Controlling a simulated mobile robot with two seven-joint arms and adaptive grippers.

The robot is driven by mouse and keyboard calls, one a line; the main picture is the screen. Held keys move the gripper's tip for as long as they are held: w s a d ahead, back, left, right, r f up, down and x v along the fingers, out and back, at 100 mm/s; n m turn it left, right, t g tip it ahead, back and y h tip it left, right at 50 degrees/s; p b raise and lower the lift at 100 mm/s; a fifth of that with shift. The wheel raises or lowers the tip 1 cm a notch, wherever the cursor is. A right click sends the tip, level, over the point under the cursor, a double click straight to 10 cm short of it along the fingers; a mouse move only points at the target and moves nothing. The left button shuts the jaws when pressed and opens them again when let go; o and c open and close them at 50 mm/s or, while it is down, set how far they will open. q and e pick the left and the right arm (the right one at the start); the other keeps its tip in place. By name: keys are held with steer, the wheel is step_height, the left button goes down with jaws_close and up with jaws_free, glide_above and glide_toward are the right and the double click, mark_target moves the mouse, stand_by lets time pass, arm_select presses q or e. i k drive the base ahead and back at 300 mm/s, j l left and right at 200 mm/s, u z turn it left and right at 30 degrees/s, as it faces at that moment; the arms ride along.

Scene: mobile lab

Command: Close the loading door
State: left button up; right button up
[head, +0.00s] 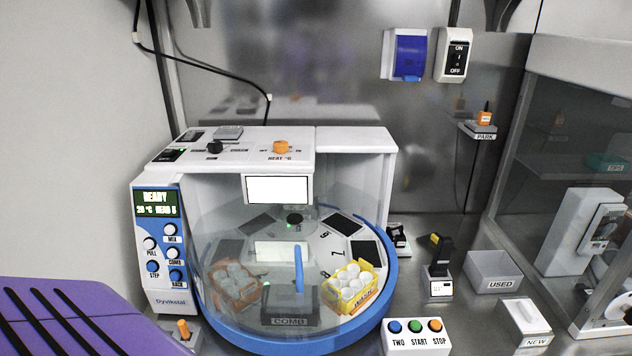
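The loading door (235,225) appears to be the clear curved panel on the front of the white machine (355,139) in the head view. A blue upright handle (299,269) is on it. The panel covers the left and middle of the front. The right part of the opening looks uncovered, though the clear edge is hard to make out. Behind and beside the panel is a round carousel with a blue rim (391,270). Neither of my grippers can be made out, and nothing touches the handle.
A yellow basket of white balls (352,285) sits at the carousel's right front, an orange basket (236,287) at its left. A TWO/START/STOP button box (417,337), a black tool (440,257) and a USED bin (492,271) stand right. A purple box (80,310) is front left.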

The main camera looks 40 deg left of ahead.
mark_target(204, 291)
steer(key=u, duration=1.6)
